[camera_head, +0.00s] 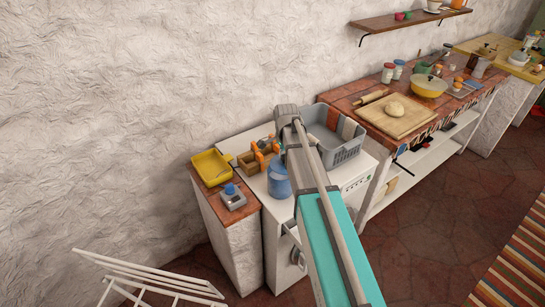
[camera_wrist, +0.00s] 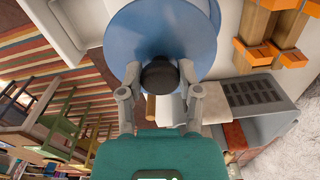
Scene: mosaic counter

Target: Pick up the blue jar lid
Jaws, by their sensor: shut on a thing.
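The blue jar (camera_head: 279,182) stands on the white machine top, partly behind my arm. In the wrist view, the round blue lid (camera_wrist: 150,38) fills the top middle, with a dark knob (camera_wrist: 158,76) facing me. My gripper (camera_wrist: 158,70) has one finger on each side of the knob and is shut on the lid by it. In the head view my arm hides most of the gripper. I cannot tell whether the lid is apart from the jar.
A wooden caddy with orange handles (camera_head: 250,163) stands left of the jar, and a grey basket (camera_head: 350,153) stands to its right. A yellow tray (camera_head: 211,167) and a small scale-like device (camera_head: 232,199) sit on the left counter. The rough wall is close behind.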

